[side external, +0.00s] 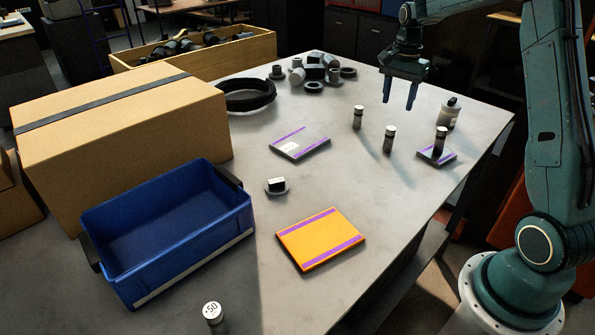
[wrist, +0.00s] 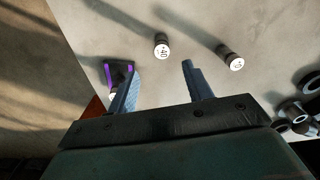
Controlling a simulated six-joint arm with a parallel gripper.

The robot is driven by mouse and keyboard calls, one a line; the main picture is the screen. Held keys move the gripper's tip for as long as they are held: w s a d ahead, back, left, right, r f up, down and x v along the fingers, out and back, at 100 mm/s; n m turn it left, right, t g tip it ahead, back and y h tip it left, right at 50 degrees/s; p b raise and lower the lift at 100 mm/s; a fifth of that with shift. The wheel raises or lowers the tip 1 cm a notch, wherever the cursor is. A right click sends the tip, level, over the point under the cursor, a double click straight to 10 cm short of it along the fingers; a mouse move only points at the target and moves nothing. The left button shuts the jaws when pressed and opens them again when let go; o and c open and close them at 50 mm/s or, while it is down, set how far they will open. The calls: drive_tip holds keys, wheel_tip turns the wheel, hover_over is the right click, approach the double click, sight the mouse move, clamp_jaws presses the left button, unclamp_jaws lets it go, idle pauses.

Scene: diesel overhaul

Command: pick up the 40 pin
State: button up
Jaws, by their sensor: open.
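The pin that seems to read 40 (wrist: 162,47) stands upright on the grey table, its white cap just beyond the gap between my fingers in the wrist view. I take it to be the middle pin (side external: 389,140) in the side view. My gripper (side external: 399,98) is open and empty above the table, pointing down, above and behind that pin. In the wrist view my gripper (wrist: 159,68) shows both fingers apart. A second upright pin (wrist: 235,62) stands to the right; its label is too small to read. A third pin (side external: 441,141) stands on a small purple-edged pad.
A pin marked 50 (side external: 213,312) stands at the front. A blue bin (side external: 165,232), cardboard box (side external: 120,125) and orange pad (side external: 320,239) occupy the left and front. Metal parts (side external: 315,72) lie at the back.

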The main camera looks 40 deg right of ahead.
sight(389, 140)
wheel_tip(389, 140, down, 8)
drive_tip(key=shift+f, duration=0.3)
idle(0.3)
drive_tip(key=shift+f, duration=0.1)
drive_tip(key=shift+w+d+f, duration=0.1)
drive_tip(key=shift+w+f, duration=0.05)
drive_tip(key=shift+f, duration=2.35)
clamp_jaws()
